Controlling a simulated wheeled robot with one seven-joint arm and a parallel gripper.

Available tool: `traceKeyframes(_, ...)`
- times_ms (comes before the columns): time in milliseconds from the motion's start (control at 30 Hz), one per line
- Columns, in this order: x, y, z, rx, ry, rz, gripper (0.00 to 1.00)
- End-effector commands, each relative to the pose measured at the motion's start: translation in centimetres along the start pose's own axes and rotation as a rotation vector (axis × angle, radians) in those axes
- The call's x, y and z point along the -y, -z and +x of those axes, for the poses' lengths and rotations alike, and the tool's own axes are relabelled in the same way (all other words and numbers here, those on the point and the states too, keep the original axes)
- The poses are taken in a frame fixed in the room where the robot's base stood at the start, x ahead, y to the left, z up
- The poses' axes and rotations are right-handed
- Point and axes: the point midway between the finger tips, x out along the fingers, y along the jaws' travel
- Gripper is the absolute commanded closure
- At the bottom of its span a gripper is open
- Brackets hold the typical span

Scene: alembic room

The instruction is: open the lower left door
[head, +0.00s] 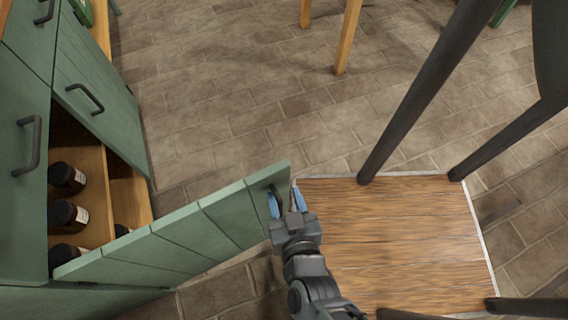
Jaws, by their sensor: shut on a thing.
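The lower left door (206,231) is a green plank door. It stands swung out from the green cabinet (25,190), with the inside of the cabinet showing behind it. My gripper (286,203) is at the door's free end, its blue-tipped fingers around the dark handle there, shut on it. The handle is mostly hidden by the fingers.
Dark jars (68,214) stand on wooden shelving inside the cabinet. A wooden board (400,235) with a pale edge lies on the brick floor (225,95) right of my gripper, among dark legs (430,85). Orange-brown wooden legs (348,38) stand at the back. The floor between is clear.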

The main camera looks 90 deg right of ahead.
Motion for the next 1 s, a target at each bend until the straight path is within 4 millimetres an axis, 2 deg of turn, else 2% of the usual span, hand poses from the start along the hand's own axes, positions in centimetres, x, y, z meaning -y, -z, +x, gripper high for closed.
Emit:
traceKeyframes(467, 0.4, -0.8, -2.5, -0.004, -0.003, 0.000, 0.68)
traceKeyframes(1000, 0.5, -0.8, -2.8, -0.002, 0.000, 0.000, 0.68)
